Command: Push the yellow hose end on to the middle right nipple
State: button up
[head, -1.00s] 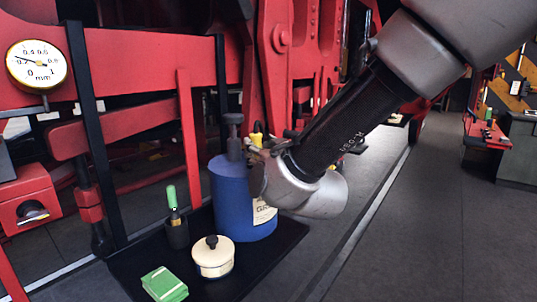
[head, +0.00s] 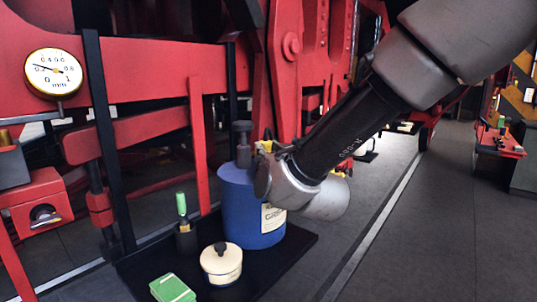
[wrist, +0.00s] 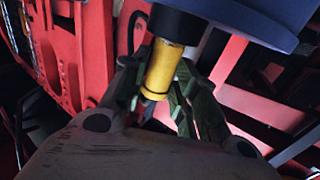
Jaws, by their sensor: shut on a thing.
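The yellow hose end (wrist: 163,70) is a short yellow cylinder in the middle of the wrist view, with a dark collar or hose at its upper end. My gripper (wrist: 160,85) is shut on it, with a greenish finger on either side. In the head view my wrist hides the fingers; only a small yellow patch (head: 265,146) shows beside it, in front of the red frame. I cannot make out the middle right nipple in either view, nor whether the hose end touches anything.
A blue canister (head: 236,205) stands close to my wrist on a black mat (head: 285,262). A cream lidded pot (head: 222,266), a green-handled brush (head: 181,204) and a green box (head: 172,288) are also there. A dial gauge (head: 53,73) is at upper left. Open floor lies right.

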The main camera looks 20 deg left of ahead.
notch_tip(320, 180, up, 6)
dwell(0.9)
